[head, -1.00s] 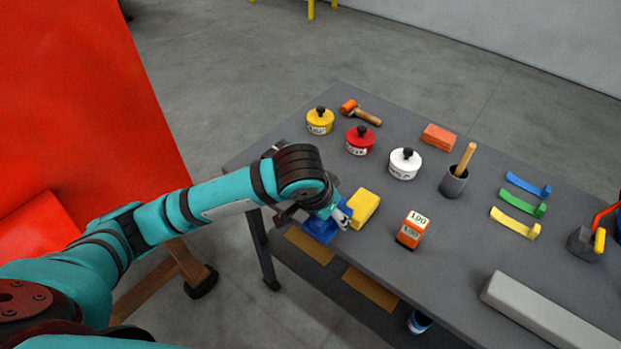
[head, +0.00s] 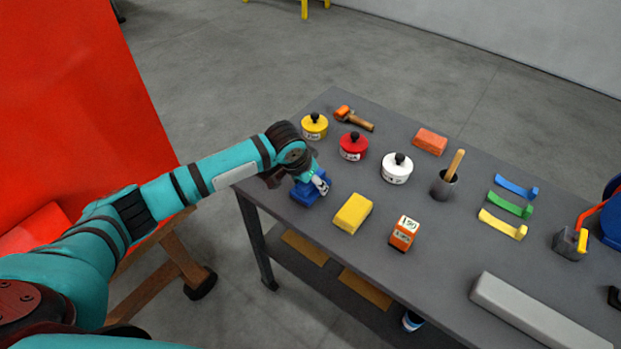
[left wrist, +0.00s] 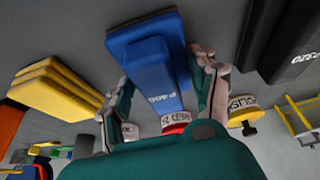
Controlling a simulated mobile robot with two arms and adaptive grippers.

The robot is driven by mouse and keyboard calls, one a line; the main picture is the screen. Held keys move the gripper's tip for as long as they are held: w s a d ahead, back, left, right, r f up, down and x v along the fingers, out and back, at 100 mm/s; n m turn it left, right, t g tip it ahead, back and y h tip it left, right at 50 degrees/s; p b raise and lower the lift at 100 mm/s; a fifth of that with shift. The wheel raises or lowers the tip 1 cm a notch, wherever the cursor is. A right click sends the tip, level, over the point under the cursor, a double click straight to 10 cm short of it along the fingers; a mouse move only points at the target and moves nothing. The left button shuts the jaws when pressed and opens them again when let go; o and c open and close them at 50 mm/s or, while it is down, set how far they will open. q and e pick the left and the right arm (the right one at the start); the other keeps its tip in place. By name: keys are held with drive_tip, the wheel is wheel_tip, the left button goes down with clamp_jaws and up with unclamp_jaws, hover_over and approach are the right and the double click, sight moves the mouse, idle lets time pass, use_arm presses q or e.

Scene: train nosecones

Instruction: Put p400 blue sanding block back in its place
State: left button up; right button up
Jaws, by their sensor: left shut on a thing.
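The blue P400 sanding block (left wrist: 150,72) is between the two fingers of my left gripper in the left wrist view, its label facing the camera. My left gripper (head: 318,184) is shut on it. In the head view the blue block (head: 304,194) shows below the fingers at the table's near left edge, left of the yellow block. I cannot tell whether it touches the tabletop. The yellow block (head: 353,213) and the orange block (head: 403,233) with a white label stand to its right. My right gripper is not in view.
The grey table (head: 440,262) also holds yellow (head: 315,127), red (head: 353,147) and white (head: 397,169) lidded pots, an orange brick (head: 430,141), a cup (head: 443,186) and a long grey bar (head: 535,315). A red panel (head: 80,110) stands at left.

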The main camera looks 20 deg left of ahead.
use_arm(q)
drive_tip(key=shift+f, duration=0.15)
drive_tip(key=o, duration=1.1)
drive_tip(key=b+v, duration=0.1)
drive_tip(key=v, duration=1.1)
